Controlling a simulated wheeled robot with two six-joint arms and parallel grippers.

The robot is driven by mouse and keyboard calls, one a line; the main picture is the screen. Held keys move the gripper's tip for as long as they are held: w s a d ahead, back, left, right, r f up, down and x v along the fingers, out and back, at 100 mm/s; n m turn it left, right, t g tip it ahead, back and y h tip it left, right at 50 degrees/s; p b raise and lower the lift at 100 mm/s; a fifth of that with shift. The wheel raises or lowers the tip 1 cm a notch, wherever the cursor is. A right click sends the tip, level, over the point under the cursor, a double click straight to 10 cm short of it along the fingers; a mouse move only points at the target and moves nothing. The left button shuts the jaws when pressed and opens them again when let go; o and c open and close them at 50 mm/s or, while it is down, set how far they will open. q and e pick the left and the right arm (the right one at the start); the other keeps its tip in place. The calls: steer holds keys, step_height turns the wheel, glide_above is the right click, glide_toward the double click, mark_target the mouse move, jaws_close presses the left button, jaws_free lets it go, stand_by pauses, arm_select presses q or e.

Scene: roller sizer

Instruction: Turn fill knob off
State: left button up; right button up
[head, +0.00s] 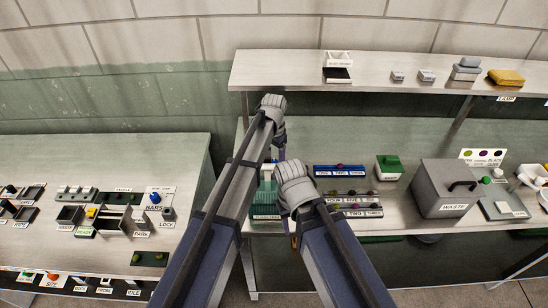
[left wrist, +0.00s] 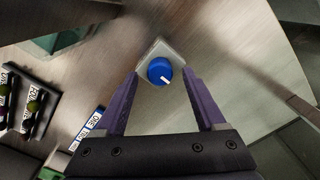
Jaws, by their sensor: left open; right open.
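In the left wrist view a round blue knob (left wrist: 159,72) with a white pointer mark sits on a small pale square base (left wrist: 148,49). The mark points to the lower right. No label shows on it, so I cannot tell whether it is the fill knob. My left gripper (left wrist: 161,78) is open, its two purple fingers on either side of the knob, with no clear contact. In the head view my left wrist (head: 272,104) and arm hide this knob. My right gripper (head: 296,188) is open in front of the right bench, its fingers mostly hidden.
The right bench holds a blue labelled rack (head: 340,171), a green-topped box (head: 388,167) and a grey WASTE bin (head: 446,187). A shelf (head: 290,70) runs above. Another blue knob (head: 155,198) stands on the left bench (head: 185,150) near BARS and LOCK labels.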

mark_target(274, 162)
arm_select(q)
step_height(274, 162, up, 7)
steer(key=p, duration=0.5)
steer(key=shift+f+p, duration=0.2)
steer(key=shift+p, duration=0.2)
